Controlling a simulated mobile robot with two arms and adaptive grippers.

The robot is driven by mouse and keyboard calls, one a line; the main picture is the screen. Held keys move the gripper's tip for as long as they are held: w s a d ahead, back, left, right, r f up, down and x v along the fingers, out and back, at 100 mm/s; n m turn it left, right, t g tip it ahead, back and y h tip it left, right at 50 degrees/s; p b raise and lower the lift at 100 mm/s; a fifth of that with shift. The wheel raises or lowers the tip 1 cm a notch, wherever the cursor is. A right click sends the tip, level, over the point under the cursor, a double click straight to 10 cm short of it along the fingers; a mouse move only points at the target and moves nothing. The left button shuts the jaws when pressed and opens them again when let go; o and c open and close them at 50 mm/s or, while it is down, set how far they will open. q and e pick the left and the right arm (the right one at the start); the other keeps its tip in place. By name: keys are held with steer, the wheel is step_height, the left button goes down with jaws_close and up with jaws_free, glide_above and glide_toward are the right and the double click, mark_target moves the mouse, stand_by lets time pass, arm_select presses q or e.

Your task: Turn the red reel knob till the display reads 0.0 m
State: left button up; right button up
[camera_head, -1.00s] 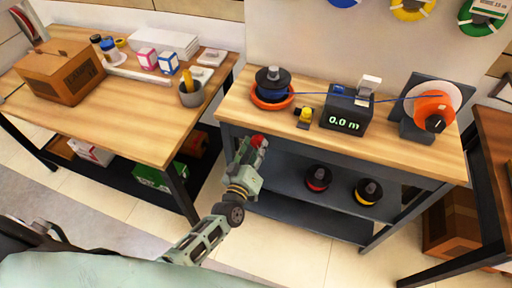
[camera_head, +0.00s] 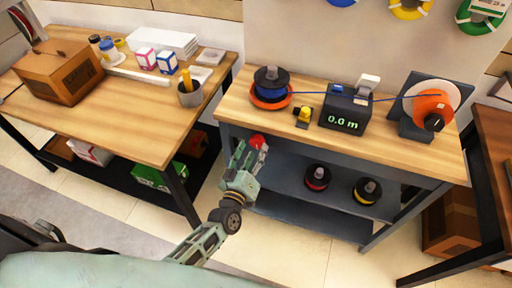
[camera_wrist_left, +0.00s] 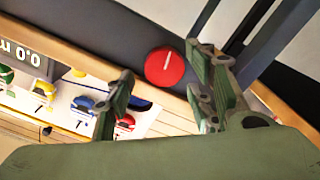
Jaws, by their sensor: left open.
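The red reel knob (camera_head: 258,141) is a round disc on the front of the workbench, near its left end. In the left wrist view the red knob (camera_wrist_left: 164,68) shows a white mark near its edge. My left gripper (camera_head: 249,156) is open just in front of the knob. In the left wrist view its two fingers (camera_wrist_left: 158,72) are spread apart, with the knob showing between and beyond them; I see no clear contact. The black display box (camera_head: 345,107) on the bench reads 0.0 m in green digits. My right gripper is not in view.
A blue line runs from the blue spool (camera_head: 271,82) past the display box to the orange reel (camera_head: 434,108). A yellow device (camera_head: 304,114) stands between. Two spools sit on the lower shelf (camera_head: 290,190). A second table (camera_head: 125,117) stands left. Open floor lies in front.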

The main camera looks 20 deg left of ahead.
arm_select(q)
steer(key=s, duration=0.9)
steer(key=shift+s+a, duration=0.15)
steer(key=shift+s, duration=0.25)
steer(key=s+f+m+g+h, duration=0.1)
steer(key=s+f+m+g, duration=0.4)
steer(key=f, duration=0.8)
steer(key=s+f+m+g, duration=0.1)
steer(key=s+f+g, duration=0.2)
steer(key=s+f, duration=0.75)
steer(key=s+a+f+m+g, duration=0.1)
steer(key=s+a+f+g, duration=0.2)
steer(key=s+f, duration=0.5)
steer(key=s+a+f+m+g+y, duration=0.1)
steer(key=s+f+g, duration=0.5)
steer(key=s, duration=0.9)
step_height(320, 180, down, 3)
steer(key=shift+a+r+m+y, duration=0.1)
steer(key=shift+a+m+y, duration=0.3)
steer(key=shift+a, duration=0.85)
